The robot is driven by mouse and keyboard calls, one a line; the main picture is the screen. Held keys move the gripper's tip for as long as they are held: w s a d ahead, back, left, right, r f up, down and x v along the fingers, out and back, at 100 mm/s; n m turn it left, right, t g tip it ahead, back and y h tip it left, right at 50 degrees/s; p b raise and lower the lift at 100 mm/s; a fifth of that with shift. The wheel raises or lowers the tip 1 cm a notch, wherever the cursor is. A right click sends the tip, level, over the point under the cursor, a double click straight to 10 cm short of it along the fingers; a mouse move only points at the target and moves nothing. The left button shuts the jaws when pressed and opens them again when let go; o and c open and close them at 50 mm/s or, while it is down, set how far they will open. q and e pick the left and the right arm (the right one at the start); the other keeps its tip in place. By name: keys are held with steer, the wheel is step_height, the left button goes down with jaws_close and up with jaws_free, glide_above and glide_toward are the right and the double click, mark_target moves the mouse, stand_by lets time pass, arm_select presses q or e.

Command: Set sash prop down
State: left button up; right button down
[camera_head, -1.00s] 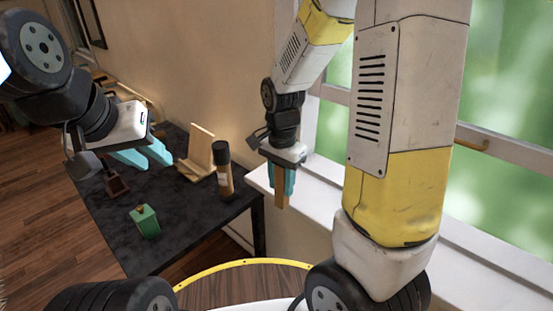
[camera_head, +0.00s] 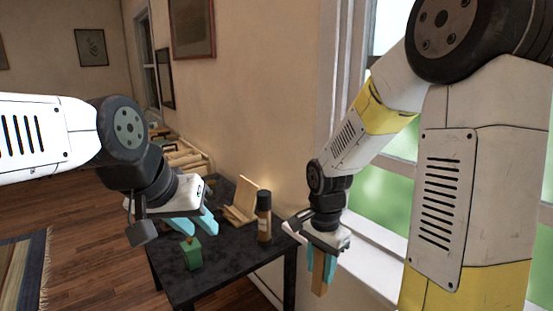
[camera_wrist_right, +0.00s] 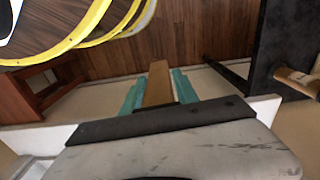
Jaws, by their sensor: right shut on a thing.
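The sash prop is a light-brown wooden stick (camera_head: 319,284), held pointing down between the teal fingers of my right gripper (camera_head: 321,264). The right wrist view shows the stick (camera_wrist_right: 158,84) between both fingers, its free end over open space above the floor. My right gripper is beside the white window sill (camera_head: 372,268) and to the right of the dark table (camera_head: 228,268). My left gripper (camera_head: 195,226) has its teal fingers apart and nothing visible between them; in the picture it overlaps the table's left part.
On the table are a green box-like object (camera_head: 192,254), a dark-capped bottle (camera_head: 264,216) and a wooden stand (camera_head: 241,203). Bare dark tabletop shows around them. A rug (camera_head: 24,270) lies on the wooden floor at left. The wall and window frame close off the right side.

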steer(key=shift+w+d+f+n, duration=0.35)
steer(key=shift+w+f+n, duration=0.35)
steer(key=shift+n, duration=0.1)
steer(key=w+d+f+n, duration=0.4)
steer(key=w+f+n, duration=0.3)
steer(key=w+n, duration=0.1)
steer(key=shift+w+f, duration=0.15)
steer(key=shift+f, duration=0.15)
steer(key=shift+d, duration=0.15)
